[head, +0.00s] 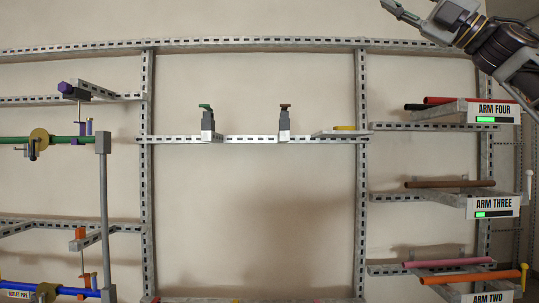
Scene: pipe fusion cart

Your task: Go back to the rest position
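My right gripper (402,12) is at the top right, with its arm coming in from the right edge. It is raised in front of the upper frame rail, apart from the shelves. One grey-green finger shows pointing up and left. The top edge cuts off the rest, so I cannot tell whether it is open or shut. No held thing shows in the visible part. My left gripper and arm are not in view.
The slotted metal frame (250,43) spans the wall. Right shelves hold pipes, including a brown pipe (450,184). A green pipe (70,142) is at left. The centre is clear.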

